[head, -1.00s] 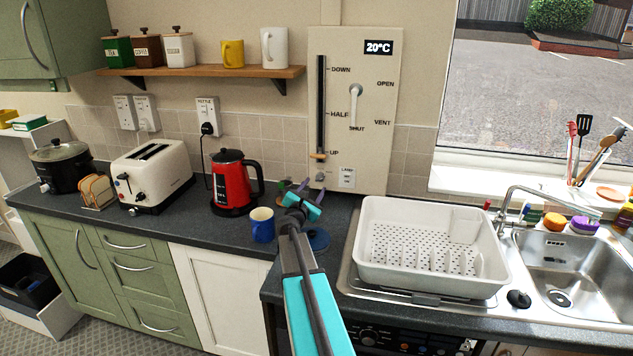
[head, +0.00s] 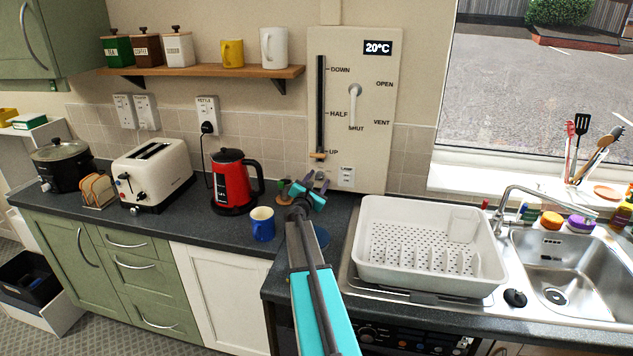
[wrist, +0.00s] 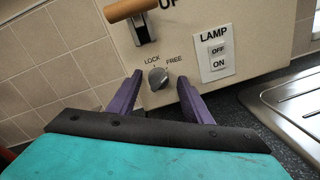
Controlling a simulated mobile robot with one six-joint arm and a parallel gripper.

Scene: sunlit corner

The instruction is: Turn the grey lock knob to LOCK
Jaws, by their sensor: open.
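The grey lock knob (wrist: 158,78) sits low on the cream wall panel (head: 388,150), below the slider. The words LOCK and FREE stand above it, LOCK to the left and FREE to the right. Which word its mark points at is too small to tell. My gripper (wrist: 160,76) is open, with one purple finger to the left of the knob and one to the right. Gaps show between the fingers and the knob in the wrist view. In the head view my gripper (head: 314,184) is at the panel's lower left corner, close to the knob.
The slider's wooden handle (wrist: 130,8) is just above the knob, near UP. The LAMP switch (wrist: 216,57) is to its right. A blue mug (head: 262,224) and red kettle (head: 232,183) stand left of my arm; a white dish rack (head: 430,270) is to the right.

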